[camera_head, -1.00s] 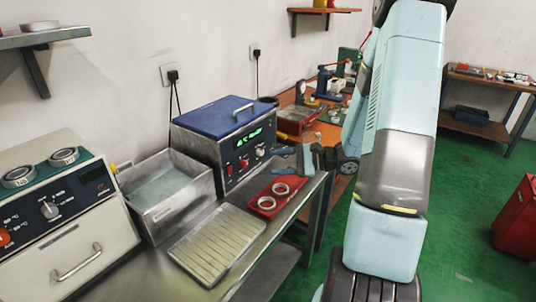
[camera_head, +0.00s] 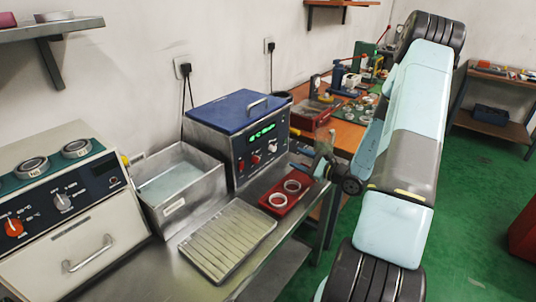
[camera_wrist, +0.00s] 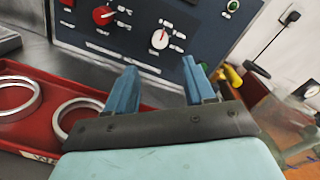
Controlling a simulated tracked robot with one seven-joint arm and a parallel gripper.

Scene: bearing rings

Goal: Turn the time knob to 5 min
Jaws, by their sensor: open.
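The blue-lidded machine (camera_head: 238,112) has a dark front panel with a lit green display (camera_head: 262,131). Its panel carries a red knob (camera_head: 256,160) and a white knob (camera_head: 272,147). In the wrist view the red knob (camera_wrist: 104,15) is upper left and the white knob (camera_wrist: 159,38) is ahead, between the lines of my fingers. Dial labels are too small to read, so which knob sets time is unclear. My gripper (camera_wrist: 157,68) is open, its blue fingers apart and empty, short of the white knob. In the head view my gripper (camera_head: 312,166) is right of the panel.
A red tray (camera_head: 286,204) with two metal rings lies in front of the machine, below my gripper.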

